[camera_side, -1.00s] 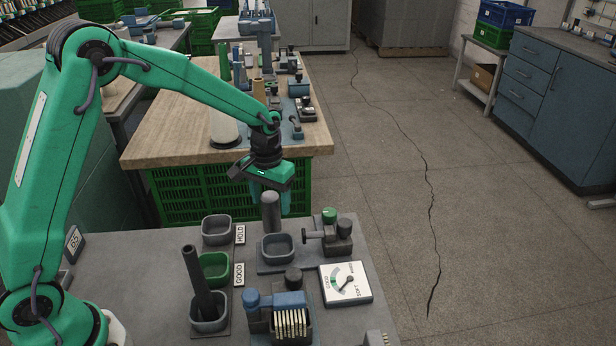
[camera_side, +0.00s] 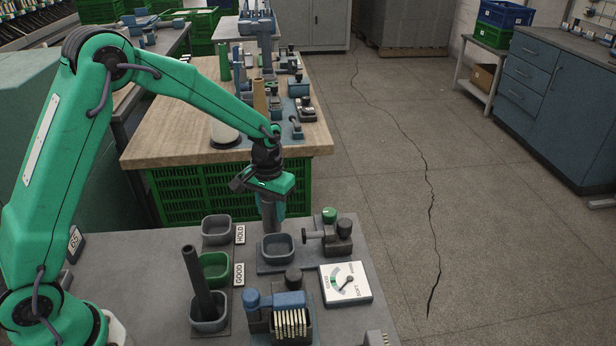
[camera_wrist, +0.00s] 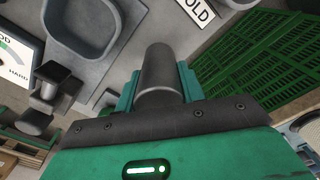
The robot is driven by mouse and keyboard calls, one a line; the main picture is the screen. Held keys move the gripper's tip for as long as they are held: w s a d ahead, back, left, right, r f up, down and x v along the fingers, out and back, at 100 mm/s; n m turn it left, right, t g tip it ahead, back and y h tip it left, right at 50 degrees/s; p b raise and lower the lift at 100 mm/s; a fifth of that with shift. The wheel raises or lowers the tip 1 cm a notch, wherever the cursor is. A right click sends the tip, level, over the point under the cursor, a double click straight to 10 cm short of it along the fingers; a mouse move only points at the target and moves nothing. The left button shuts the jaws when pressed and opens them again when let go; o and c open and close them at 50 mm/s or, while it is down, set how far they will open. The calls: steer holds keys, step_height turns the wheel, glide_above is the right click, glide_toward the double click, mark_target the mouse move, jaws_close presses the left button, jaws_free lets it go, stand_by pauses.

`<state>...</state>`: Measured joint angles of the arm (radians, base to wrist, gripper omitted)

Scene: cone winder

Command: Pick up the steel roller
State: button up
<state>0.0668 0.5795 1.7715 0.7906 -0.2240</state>
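The steel roller is a plain grey cylinder (camera_side: 269,214) in the side view, upright behind the small grey tray on the near bench. My gripper (camera_side: 271,205) is down over its upper part, pointing downward. In the wrist view the roller (camera_wrist: 159,75) lies between the two green fingers of my gripper (camera_wrist: 160,88), one on each side and very close. I cannot tell whether the fingers press on it. Its upper end is hidden by the gripper.
The small grey tray (camera_side: 264,252) is just in front of the roller. A knobbed fixture (camera_side: 343,232) stands to the right. A dark rod (camera_side: 197,280) leans in a front tray. A dial gauge (camera_side: 346,283) and a HOLD label (camera_side: 240,234) lie nearby. A green crate (camera_side: 200,196) is behind.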

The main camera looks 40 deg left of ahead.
steer(key=c, duration=0.4)
steer(key=shift+c, duration=0.2)
steer(key=shift+r, duration=0.1)
steer(key=shift+r, duration=0.8)
step_height(320, 180, up, 2)
steer(key=shift+r, duration=0.2)
steer(key=s+d+r, duration=0.6)
steer(key=d+r, duration=0.1)
steer(key=d, duration=0.2)
steer(key=shift+s+d, duration=0.3)
steer(key=shift+s, duration=0.05)
steer(key=shift+a+f, duration=0.1)
steer(key=shift+w+a+f, duration=0.2)
steer(key=shift+a+f, duration=0.2)
steer(key=shift+a, duration=0.1)
steer(key=shift+w+a+f, duration=0.15)
steer(key=shift+a+f, duration=0.2)
steer(key=shift+a, duration=0.15)
